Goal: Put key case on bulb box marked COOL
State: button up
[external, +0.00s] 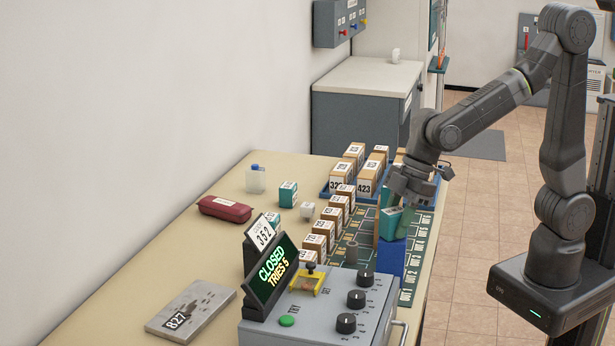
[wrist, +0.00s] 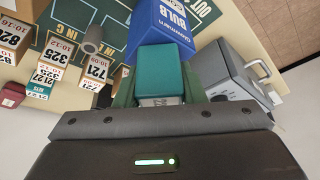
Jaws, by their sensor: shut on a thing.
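My gripper (external: 402,208) is shut on a teal box (external: 389,223), which also shows between the fingers in the wrist view (wrist: 161,70). The teal box is tilted and sits right over a blue box (external: 391,262). I cannot tell whether the two touch. The blue box reads BULB in the wrist view (wrist: 165,28); its smaller print is not clear, so I cannot make out COOL. A dark red case (external: 224,209) lies at the table's left edge. Whether the key case is the teal box or the red one, I cannot read.
Several small brown parcels (external: 319,243) stand in a row left of the blue box. A blue tray (external: 334,194) of parcels is behind. A grey control box (external: 318,318) with dials and a CLOSED sign (external: 272,270) stands in front. Another teal box (external: 288,194) stands at the left.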

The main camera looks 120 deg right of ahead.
jog(key=shift+f, duration=0.15)
jog(key=o, duration=1)
jog(key=shift+r, duration=0.35)
jog(key=v, duration=1.1)
jog(key=shift+s+r, duration=0.25)
jog(key=shift+r, duration=0.05)
